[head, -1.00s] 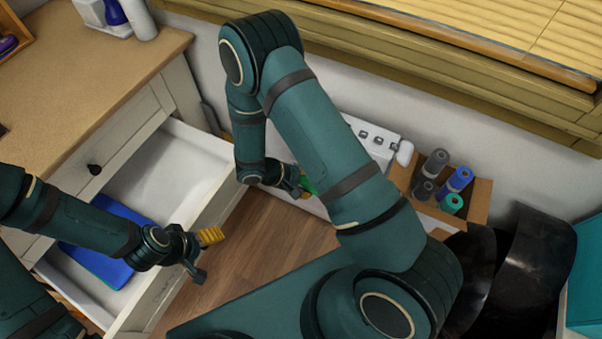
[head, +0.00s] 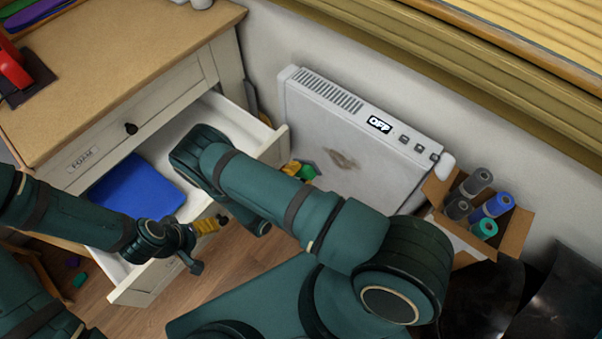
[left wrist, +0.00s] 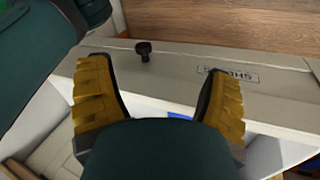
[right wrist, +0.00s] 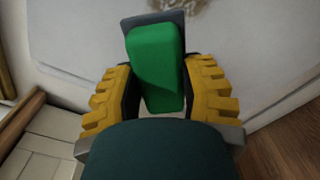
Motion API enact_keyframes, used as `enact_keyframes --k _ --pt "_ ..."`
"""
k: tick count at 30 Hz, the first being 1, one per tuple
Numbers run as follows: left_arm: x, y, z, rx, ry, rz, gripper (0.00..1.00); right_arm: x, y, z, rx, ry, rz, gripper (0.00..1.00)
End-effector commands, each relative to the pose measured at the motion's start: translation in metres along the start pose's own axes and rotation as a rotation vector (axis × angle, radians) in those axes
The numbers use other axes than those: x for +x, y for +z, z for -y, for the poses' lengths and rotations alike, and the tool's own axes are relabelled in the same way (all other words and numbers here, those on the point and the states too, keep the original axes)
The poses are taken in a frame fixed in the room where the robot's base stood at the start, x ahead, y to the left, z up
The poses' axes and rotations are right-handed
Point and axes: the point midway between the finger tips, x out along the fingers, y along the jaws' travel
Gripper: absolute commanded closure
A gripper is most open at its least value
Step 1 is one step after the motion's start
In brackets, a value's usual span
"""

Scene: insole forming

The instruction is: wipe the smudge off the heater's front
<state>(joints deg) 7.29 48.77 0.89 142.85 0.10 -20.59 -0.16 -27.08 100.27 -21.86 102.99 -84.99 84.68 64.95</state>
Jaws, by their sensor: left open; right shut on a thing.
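The white heater (head: 375,180) stands against the wall with its display reading OFF. A brown smudge (head: 342,160) is on its front face; it also shows at the top edge of the right wrist view (right wrist: 190,6). My right gripper (head: 294,168) is shut on a green block with a dark grey pad (right wrist: 155,68), which also shows in the head view (head: 307,172). The block is left of and below the smudge; I cannot tell whether the pad touches the heater. My left gripper (head: 207,226) is open and empty, by the open drawer; its spread fingers show in the left wrist view (left wrist: 160,85).
An open white drawer (head: 150,272) with a blue sheet (head: 135,190) juts out left of the heater. A cardboard box (head: 512,240) of rolls stands at its right end, near black curved sheets (head: 560,295). Wooden floor (head: 175,310) shows below.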

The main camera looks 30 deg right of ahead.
Motion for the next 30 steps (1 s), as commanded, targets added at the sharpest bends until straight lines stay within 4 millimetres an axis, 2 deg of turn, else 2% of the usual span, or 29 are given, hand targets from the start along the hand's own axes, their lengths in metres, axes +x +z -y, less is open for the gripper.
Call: enact_keyframes --k 15,30 --pt "0.000 0.000 0.000 0.000 0.000 0.000 0.21 0.047 0.001 0.000 0.000 -0.004 0.002 0.91" --pt "0.000 0.000 0.000 0.000 0.000 0.000 0.21 0.053 0.001 0.000 0.000 -0.004 0.002 0.91"
